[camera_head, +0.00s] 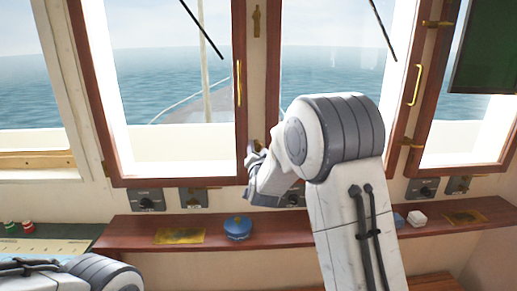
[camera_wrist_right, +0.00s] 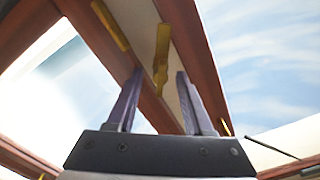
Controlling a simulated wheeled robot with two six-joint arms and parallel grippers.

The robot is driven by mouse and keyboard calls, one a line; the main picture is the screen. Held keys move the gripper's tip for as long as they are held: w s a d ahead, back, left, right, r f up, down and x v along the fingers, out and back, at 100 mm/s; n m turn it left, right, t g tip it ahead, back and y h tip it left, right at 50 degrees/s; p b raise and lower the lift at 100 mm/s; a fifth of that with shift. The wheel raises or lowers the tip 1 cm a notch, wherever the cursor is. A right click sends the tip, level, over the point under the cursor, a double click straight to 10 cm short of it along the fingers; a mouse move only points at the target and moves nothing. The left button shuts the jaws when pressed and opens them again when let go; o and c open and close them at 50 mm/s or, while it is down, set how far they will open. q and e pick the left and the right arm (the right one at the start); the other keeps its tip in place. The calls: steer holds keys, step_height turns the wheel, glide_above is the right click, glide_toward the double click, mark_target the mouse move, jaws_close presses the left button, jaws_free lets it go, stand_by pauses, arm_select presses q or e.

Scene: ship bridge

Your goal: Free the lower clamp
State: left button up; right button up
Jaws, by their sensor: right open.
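The lower clamp (camera_wrist_right: 161,62) is a small brass piece on the pale post between two wood-framed windows. In the right wrist view it lies ahead of my right gripper (camera_wrist_right: 160,100), between the lines of the two fingers, which are apart and empty. In the head view only a bit of the lower clamp (camera_head: 256,145) shows just above my right gripper (camera_head: 253,157); the rest is hidden. It looks upright along the post, and no finger visibly grips it. An upper brass clamp (camera_head: 256,21) is higher on the same post. My left gripper is out of view.
Brass window handles (camera_head: 238,83) stand out on the wooden frames. Switch panels (camera_head: 147,200) line the wall. A dark screen (camera_head: 487,50) hangs at upper right.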

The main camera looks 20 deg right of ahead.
steer(key=shift+c, duration=0.4)
jaws_close()
steer(key=shift+f+n+b, duration=0.1)
steer(key=shift+n+b, duration=1.1)
steer(key=shift+n, duration=0.2)
steer(key=shift+a+n+b, duration=0.15)
steer(key=shift+n+b, duration=0.5)
steer(key=shift+n, duration=1.15)
steer(key=shift+o, duration=0.4)
jaws_free()
